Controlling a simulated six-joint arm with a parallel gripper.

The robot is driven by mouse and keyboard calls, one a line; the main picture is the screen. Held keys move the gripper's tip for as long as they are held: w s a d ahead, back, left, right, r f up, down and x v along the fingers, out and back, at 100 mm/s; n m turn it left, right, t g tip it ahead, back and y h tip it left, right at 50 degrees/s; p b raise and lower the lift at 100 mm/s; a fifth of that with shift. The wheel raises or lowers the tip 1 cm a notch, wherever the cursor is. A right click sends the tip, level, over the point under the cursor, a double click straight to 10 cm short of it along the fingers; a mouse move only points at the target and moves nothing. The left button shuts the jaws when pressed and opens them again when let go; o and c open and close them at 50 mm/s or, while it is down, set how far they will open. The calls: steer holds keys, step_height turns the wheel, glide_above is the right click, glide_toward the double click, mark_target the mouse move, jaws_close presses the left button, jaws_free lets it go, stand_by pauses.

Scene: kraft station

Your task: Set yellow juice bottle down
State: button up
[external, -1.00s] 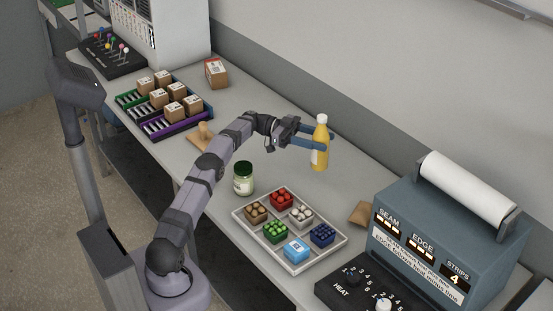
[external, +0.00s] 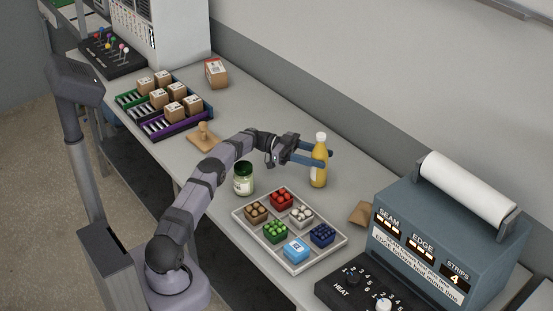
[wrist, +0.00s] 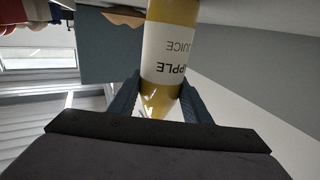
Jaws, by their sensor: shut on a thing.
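The yellow juice bottle (external: 319,172) has a white cap and stands upright in the external view, right of centre. My gripper (external: 318,157) is shut on it around its upper part. The bottle's base is at or very near the table (external: 262,122); I cannot tell whether it touches. In the wrist view the bottle (wrist: 168,50) appears upside down, with a white label reading "APPLE JUICE", between the two blue-grey fingers of my gripper (wrist: 160,98).
A green-lidded jar (external: 243,180) stands left of the bottle. A tray (external: 262,243) with several small coloured packs lies in front. A brown packet (external: 362,213) and a blue-grey machine (external: 437,240) are to the right. The table behind the bottle is clear.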

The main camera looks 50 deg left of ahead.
steer(key=shift+f, duration=0.1)
steer(key=o, duration=1.4)
steer(key=shift+r, duration=0.2)
steer(key=shift+s+a+f, duration=0.1)
steer(key=shift+a, duration=0.2)
steer(key=b+v, duration=0.2)
steer(key=v, duration=0.5)
